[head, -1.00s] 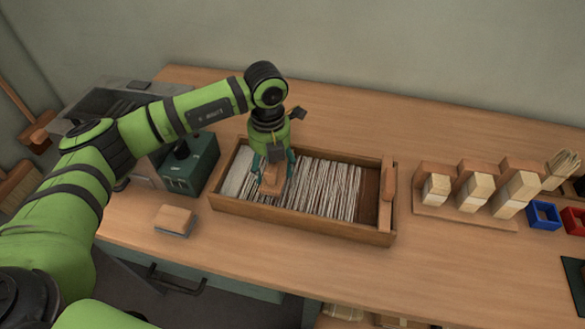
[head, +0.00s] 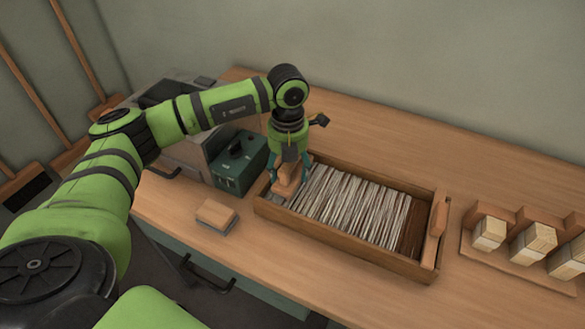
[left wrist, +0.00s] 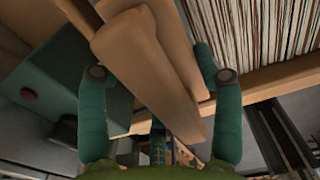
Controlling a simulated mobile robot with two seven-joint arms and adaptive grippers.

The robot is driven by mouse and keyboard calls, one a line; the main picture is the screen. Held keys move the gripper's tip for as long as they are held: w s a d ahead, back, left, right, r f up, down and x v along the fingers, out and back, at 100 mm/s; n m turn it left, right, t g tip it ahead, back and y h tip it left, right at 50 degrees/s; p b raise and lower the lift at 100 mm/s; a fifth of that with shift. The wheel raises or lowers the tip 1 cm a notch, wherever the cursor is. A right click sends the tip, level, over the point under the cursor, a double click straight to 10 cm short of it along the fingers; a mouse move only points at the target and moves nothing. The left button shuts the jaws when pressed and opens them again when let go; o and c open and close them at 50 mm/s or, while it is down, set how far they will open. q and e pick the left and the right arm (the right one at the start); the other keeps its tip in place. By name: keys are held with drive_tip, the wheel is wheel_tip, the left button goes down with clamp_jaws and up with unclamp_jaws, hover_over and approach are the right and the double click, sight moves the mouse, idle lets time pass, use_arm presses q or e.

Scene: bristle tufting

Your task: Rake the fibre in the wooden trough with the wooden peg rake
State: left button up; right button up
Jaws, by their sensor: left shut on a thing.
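The wooden trough (head: 345,238) stands on the bench, filled with a row of pale and brown fibre (head: 350,205). My left gripper (head: 288,172) points down over the trough's left end. It is shut on the wooden peg rake (head: 285,186); the rake's wood also shows between the fingers in the left wrist view (left wrist: 150,65). The rake's pegs are hidden, so I cannot tell whether they touch the fibre. The fibre (left wrist: 265,30) lies at the upper right in the wrist view. My right gripper is out of view.
A green box (head: 238,165) stands left of the trough. A wooden block with a grey underside (head: 216,213) lies at front left. A wooden bar (head: 437,213) rests at the trough's right end. A rack with pale blocks (head: 488,232) stands right. The bench behind is clear.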

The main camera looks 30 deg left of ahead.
use_arm(q)
drive_tip(key=shift+a, duration=0.65)
drive_tip(key=d, duration=1.4)
drive_tip(key=shift+w+d, duration=0.1)
drive_tip(key=shift+w, duration=0.25)
drive_tip(key=d+b, duration=0.1)
drive_tip(key=d, duration=0.3)
drive_tip(key=d+b, duration=0.1)
drive_tip(key=d, duration=0.4)
drive_tip(key=w+d+b, duration=0.1)
drive_tip(key=d, duration=0.4)
drive_tip(key=shift+d, duration=0.2)
drive_tip(key=shift+s+d, duration=0.1)
drive_tip(key=shift+d, duration=0.2)
drive_tip(key=shift+r, duration=0.1)
